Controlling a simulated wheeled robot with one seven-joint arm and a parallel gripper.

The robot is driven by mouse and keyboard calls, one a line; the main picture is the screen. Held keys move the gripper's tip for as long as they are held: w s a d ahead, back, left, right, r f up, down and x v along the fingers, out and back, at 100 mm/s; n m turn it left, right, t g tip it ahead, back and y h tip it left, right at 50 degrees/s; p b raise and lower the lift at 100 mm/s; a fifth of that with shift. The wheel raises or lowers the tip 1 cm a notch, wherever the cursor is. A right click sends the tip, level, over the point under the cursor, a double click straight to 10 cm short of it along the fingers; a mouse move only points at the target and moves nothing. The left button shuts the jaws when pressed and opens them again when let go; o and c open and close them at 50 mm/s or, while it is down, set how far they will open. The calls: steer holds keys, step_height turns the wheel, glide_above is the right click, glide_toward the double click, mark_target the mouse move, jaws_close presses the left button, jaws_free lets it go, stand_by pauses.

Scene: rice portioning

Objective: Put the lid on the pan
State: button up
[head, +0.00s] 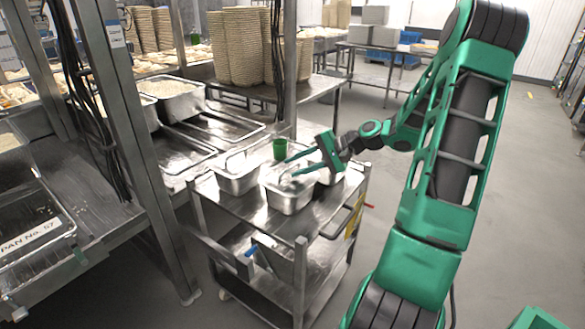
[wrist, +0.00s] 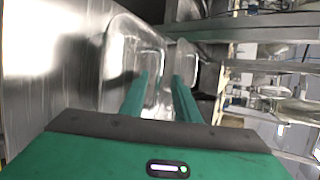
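Several metal pans stand on the steel cart: a left pan (head: 237,178), a front pan (head: 290,198), and another (head: 330,177) partly behind my gripper. My gripper (head: 291,167) is over the front pan, with its two green fingers apart. In the wrist view my gripper (wrist: 161,88) shows its fingers spread, reaching over a shiny pan or clear cover (wrist: 122,60). I see nothing clearly pinched between them. The lid is hard to pick out; a clear, glossy sheet seems to lie around the pan tops, and I cannot tell which pan it rests on.
The cart (head: 240,207) has a lower shelf. A green cup (head: 280,150) stands behind the pans. A steel post (head: 140,150) and counter with a pan labelled 57 (head: 30,240) are at left. Stacked baskets (head: 243,48) stand behind.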

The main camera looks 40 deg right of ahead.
steer(key=v, duration=0.9)
steer(key=shift+s+d, duration=0.15)
steer(key=shift+s, duration=0.05)
steer(key=shift+r, duration=0.1)
steer(key=s+a+f+n+g+h, duration=0.2)
steer(key=s+a+n+g+h, duration=0.15)
steer(key=s+a+g, duration=0.35)
steer(key=s+a+r+n+h, duration=0.1)
steer(key=s+a+h, duration=0.1)
steer(key=s, duration=0.8)
steer(key=s+a+r+n+g+h, duration=0.1)
steer(key=s+a+r+h, duration=0.1)
steer(key=s, duration=0.9)
steer(key=shift+s+a+g, duration=0.25)
steer(key=shift+a+g, duration=0.05)
steer(key=shift+a, duration=0.3)
steer(key=shift+h, duration=0.25)
